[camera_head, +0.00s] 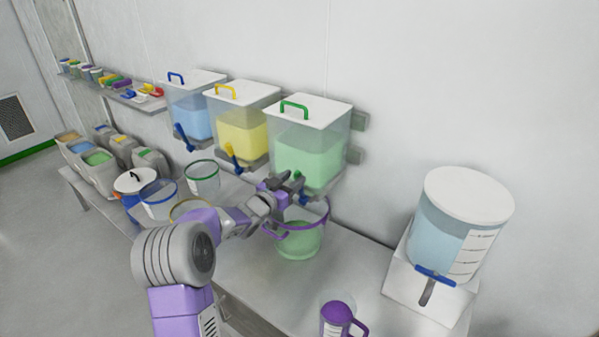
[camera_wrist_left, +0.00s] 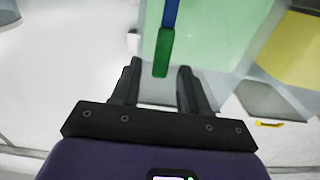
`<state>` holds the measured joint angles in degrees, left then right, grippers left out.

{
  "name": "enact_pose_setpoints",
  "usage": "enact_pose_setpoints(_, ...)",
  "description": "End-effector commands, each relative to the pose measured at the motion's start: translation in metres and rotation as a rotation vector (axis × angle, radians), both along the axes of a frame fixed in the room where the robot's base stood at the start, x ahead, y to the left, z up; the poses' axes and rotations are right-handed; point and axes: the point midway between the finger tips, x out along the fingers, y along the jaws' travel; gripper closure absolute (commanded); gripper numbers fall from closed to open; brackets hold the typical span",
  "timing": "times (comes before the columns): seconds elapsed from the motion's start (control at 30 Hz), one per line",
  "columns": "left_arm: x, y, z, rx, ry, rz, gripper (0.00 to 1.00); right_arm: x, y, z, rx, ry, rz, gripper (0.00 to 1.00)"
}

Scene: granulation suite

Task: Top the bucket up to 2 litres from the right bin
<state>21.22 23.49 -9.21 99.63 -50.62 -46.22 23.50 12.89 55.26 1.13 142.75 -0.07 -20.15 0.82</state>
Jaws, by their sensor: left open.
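The right bin (camera_head: 310,150) is clear with a white lid and a green handle, and holds pale green material. My left gripper (camera_head: 292,184) is open just below its front. In the left wrist view the bin (camera_wrist_left: 215,35) fills the top, and a green-tipped lever (camera_wrist_left: 162,52) reaches between the open fingers (camera_wrist_left: 158,78); contact is not clear. The bucket (camera_head: 298,243), clear with a purple rim, stands upright on the bench below the bin and contains green material. My gripper partly hides its rim and the bin's outlet. Its fill mark cannot be read. My right gripper is not seen.
A yellow bin (camera_head: 240,132) and a blue bin (camera_head: 193,112) hang to the left. Other buckets (camera_head: 202,178) stand behind my left arm. A purple jug (camera_head: 337,316) is at the bench's front, and a large blue-filled container (camera_head: 457,235) stands right. The bench between is clear.

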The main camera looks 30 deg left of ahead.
Motion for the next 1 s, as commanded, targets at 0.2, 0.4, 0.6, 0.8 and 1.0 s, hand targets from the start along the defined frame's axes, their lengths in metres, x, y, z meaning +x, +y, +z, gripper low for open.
enact_pose_setpoints(0.2,0.027,-0.003,0.000,0.000,0.001,-0.001,0.55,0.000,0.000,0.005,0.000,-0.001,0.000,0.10)
enact_pose_setpoints(0.4,0.034,-0.003,0.000,-0.001,0.001,0.000,0.55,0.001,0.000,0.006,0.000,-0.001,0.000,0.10)
enact_pose_setpoints(0.6,0.034,-0.003,0.000,-0.001,0.001,0.000,0.57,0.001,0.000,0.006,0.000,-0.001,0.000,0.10)
enact_pose_setpoints(0.8,0.033,-0.003,0.000,0.000,0.001,0.000,0.88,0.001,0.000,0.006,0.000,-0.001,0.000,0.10)
enact_pose_setpoints(1.0,0.033,-0.003,0.000,0.000,0.001,0.000,1.00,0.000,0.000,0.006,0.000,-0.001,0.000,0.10)
